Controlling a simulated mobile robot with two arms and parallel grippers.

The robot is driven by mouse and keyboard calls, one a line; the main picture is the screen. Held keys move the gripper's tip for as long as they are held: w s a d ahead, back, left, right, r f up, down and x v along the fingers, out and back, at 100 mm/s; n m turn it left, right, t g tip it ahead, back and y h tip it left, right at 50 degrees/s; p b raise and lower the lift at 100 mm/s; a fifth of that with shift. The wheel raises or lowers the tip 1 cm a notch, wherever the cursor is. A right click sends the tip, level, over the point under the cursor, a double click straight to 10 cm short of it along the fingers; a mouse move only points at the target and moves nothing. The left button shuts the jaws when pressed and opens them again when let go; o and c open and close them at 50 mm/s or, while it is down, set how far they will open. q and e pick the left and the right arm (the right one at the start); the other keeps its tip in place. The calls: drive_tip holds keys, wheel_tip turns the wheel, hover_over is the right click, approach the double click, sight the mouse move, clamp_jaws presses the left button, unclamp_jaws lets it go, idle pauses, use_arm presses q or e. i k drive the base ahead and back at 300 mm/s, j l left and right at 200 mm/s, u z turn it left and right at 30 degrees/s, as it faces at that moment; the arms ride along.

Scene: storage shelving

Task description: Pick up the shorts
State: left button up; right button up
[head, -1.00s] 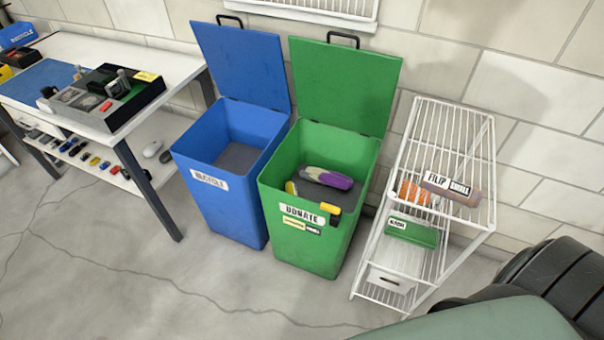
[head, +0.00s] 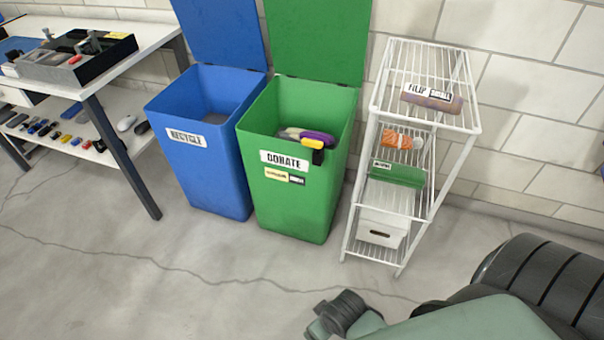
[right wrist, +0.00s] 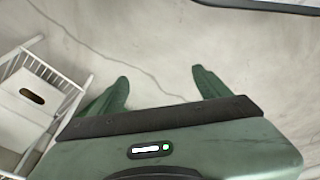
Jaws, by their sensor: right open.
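I cannot make out the shorts for certain in either view. A rolled mauve item (head: 432,101) with a label lies on the top of the white wire shelf (head: 378,105). An orange striped item (head: 396,139) and a green item (head: 398,175) lie on the levels below. A grey and purple item (head: 316,137) lies in the green donate bin (head: 290,208). My right gripper (right wrist: 157,88) is open and empty over bare floor, with the wire shelf at its left in the right wrist view. My left gripper is not in view.
A blue recycle bin (head: 205,165) stands left of the green bin, both lids up. A workbench (head: 152,38) with tools and small items is at the left. A white box (head: 383,230) sits on the shelf's bottom level. The floor (head: 200,280) in front is clear.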

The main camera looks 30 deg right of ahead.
sight(448, 103)
drive_tip(key=k+l+z, duration=0.1)
drive_tip(key=z, duration=1.5)
